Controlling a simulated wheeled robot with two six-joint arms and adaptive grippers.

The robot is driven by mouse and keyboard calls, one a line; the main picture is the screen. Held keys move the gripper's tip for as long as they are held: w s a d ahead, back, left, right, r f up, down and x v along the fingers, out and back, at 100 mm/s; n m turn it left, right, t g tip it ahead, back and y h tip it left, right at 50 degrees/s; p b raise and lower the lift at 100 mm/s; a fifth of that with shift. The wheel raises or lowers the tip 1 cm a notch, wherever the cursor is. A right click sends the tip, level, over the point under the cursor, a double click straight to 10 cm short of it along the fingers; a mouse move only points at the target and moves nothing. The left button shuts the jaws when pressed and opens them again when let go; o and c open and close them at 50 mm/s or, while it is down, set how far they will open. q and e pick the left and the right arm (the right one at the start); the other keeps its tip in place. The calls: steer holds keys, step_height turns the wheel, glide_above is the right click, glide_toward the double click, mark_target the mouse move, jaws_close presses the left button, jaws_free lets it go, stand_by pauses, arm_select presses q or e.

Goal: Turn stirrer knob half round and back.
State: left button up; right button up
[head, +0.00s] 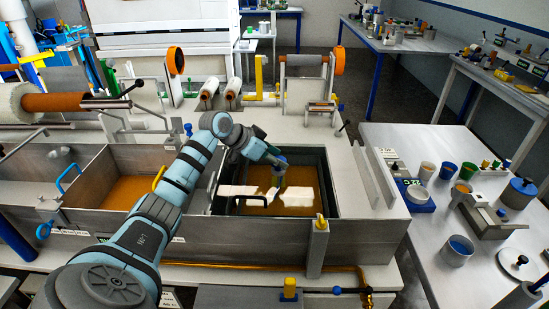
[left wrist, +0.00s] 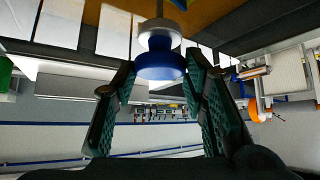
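The stirrer knob (left wrist: 158,62), blue with a pale grey-white part, lies between the fingertips of my left gripper (left wrist: 160,65) in the left wrist view. The two dark green ribbed fingers stand apart on either side of it; I cannot tell whether they touch it. In the head view, the left arm reaches over the dark-rimmed resin bath (head: 330,190), with the left gripper (head: 274,158) at the small knob (head: 282,161) above the amber liquid. The stirrer below the knob is mostly hidden. My right gripper is not in view.
White sheets (head: 297,196) show in the bath. A black handle (head: 250,198) is at its front. Another basin with amber liquid (head: 125,191) lies left, with a yellow handle (head: 159,178). A side table (head: 400,140) at right holds cups and a scale.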

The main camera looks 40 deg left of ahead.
arm_select(q)
steer(key=shift+c, duration=0.9)
steer(key=shift+p, duration=0.35)
